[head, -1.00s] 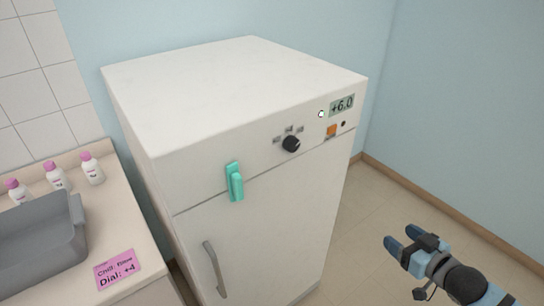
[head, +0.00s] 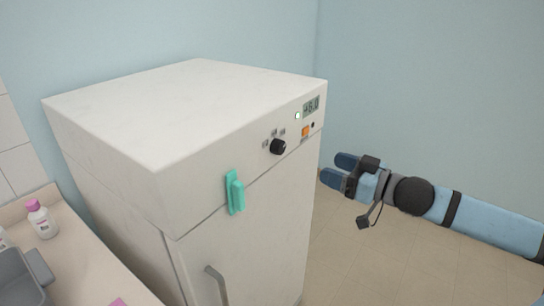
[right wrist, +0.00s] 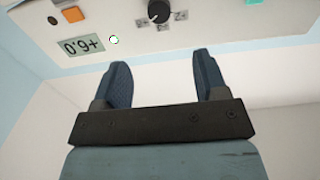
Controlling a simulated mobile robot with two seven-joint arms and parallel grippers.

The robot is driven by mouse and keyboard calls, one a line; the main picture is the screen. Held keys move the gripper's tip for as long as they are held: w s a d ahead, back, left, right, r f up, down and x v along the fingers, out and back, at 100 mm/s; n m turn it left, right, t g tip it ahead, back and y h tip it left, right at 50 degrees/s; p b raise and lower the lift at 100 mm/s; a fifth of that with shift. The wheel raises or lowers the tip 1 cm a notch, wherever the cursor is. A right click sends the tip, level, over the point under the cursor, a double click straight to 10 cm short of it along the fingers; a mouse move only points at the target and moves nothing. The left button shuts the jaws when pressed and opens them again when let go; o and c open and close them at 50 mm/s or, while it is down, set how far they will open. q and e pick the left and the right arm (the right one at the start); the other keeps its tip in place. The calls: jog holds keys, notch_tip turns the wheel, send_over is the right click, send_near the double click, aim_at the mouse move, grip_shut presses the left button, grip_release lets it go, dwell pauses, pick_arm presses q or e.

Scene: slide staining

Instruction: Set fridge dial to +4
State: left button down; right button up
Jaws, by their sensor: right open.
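The white fridge (head: 200,165) stands in the middle of the head view. Its black dial (head: 278,147) sits on the upper front panel with small marks around it; it also shows at the top of the right wrist view (right wrist: 159,11). The display (head: 311,106) reads +6.0, and it shows upside down in the right wrist view (right wrist: 80,47). My right gripper (head: 335,168) is open and empty, right of the fridge and apart from the dial. In the right wrist view its fingers (right wrist: 160,75) point toward the panel. My left gripper is not in view.
A teal handle-like piece (head: 235,193) sticks out of the fridge front, with a grey door handle (head: 217,285) below. An orange button (head: 305,132) is under the display. A counter at left holds a pink-capped bottle (head: 42,220) and a grey tray (head: 22,280). Floor at right is clear.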

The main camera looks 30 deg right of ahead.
aim_at(282, 149)
jog(key=x, duration=1.1)
jog(key=shift+w+r, duration=0.15)
jog(key=shift+w, duration=0.25)
jog(key=shift+p+x, duration=0.35)
jog(key=shift+x, duration=0.6)
jog(key=shift+a, duration=0.1)
jog(key=c, duration=0.9)
